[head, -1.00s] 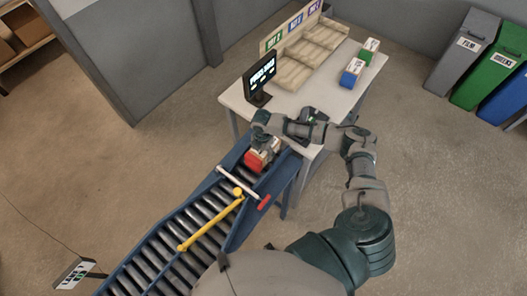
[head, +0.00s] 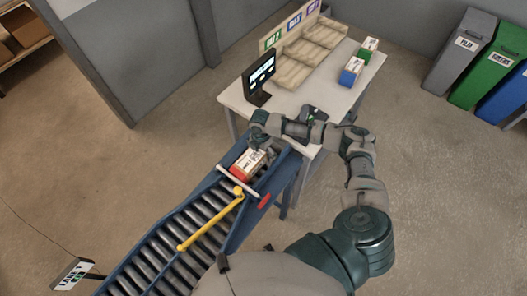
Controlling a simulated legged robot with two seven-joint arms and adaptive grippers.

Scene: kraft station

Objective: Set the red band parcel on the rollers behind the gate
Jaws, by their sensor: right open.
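The red band parcel (head: 248,163) is a small box with a red side and a pale labelled top. It lies on the upper end of the roller conveyor (head: 165,252), on the table side of a white crossbar with a red end (head: 237,182), which looks like the gate. My right gripper (head: 263,147) is open at the parcel's far end, close to it; I cannot tell if they touch. The wrist partly hides the fingers. My left gripper is not in view.
A yellow bar (head: 210,220) lies along the conveyor below the crossbar. The table (head: 290,108) behind holds a monitor (head: 261,76), sorting bins (head: 305,50) and two other parcels, blue (head: 351,73) and green (head: 369,49). Waste bins (head: 463,50) stand far right.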

